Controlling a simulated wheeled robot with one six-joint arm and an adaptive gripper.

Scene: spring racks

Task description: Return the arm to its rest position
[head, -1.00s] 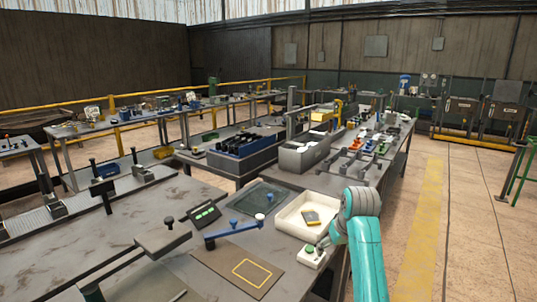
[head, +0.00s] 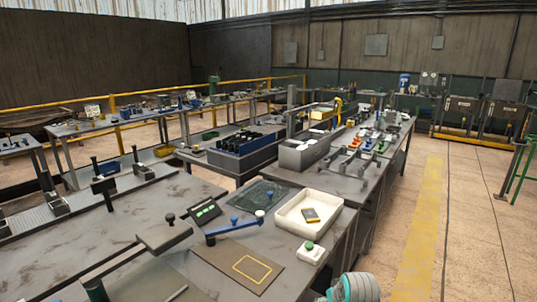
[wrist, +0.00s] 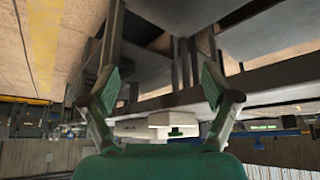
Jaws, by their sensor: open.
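My gripper (wrist: 160,88) shows in the wrist view with its two green-padded fingers spread wide and nothing between them. In the head view only a teal and grey part of my arm (head: 356,288) shows at the bottom edge, right of the workbench (head: 215,262). The gripper itself is out of the head view. The wrist view looks upside down, with the bench structure and floor above and the far walls below.
On the near bench are a white tray (head: 282,212) holding a small yellow and dark item, a green-button box (head: 311,252), a blue lever (head: 233,232) and a yellow-outlined mat (head: 238,270). Open floor with a yellow stripe (head: 420,230) lies to the right.

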